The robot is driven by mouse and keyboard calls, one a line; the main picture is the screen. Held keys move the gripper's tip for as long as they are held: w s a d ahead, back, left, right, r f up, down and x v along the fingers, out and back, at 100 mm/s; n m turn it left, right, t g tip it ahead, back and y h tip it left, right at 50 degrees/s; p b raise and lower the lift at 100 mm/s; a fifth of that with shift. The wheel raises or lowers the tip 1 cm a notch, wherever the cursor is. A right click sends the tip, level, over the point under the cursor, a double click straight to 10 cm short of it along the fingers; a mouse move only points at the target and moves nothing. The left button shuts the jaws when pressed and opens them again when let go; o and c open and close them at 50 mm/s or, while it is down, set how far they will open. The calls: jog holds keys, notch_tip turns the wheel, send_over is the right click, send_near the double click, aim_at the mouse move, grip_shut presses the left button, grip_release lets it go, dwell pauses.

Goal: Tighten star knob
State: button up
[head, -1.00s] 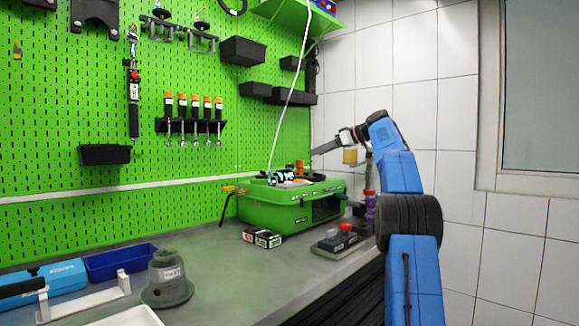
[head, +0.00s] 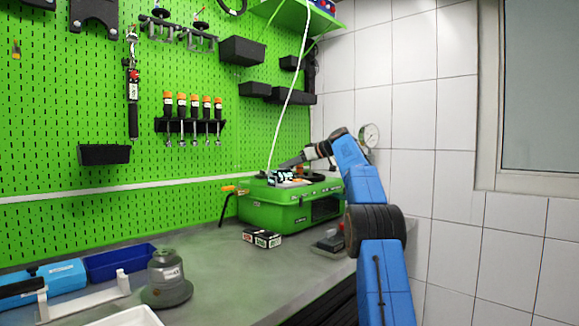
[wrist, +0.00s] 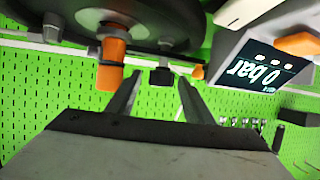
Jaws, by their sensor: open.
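My gripper (head: 286,162) is over the top of the green pump case (head: 272,211) at the back right of the bench. In the wrist view my gripper (wrist: 158,84) is open, its two fingers spread and nothing held. A small black knob-like part (wrist: 161,76) shows between the fingertips, apart from them; I cannot tell if it is the star knob. An orange cylinder (wrist: 110,65) stands left of the left finger. A display reading 0 bar (wrist: 262,68) is at the right, upside down. In the head view the display (head: 284,175) is partly under my gripper.
A dark device (head: 330,241) stands at the bench's right edge, partly behind my arm. A pressure gauge (head: 368,136) shows behind my arm. A grey pump part (head: 167,280) stands front left.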

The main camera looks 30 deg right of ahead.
jog(key=shift+w+a, duration=0.15)
jog(key=shift+w, duration=0.05)
jog(key=c, duration=1)
jog(key=shift+c, duration=0.2)
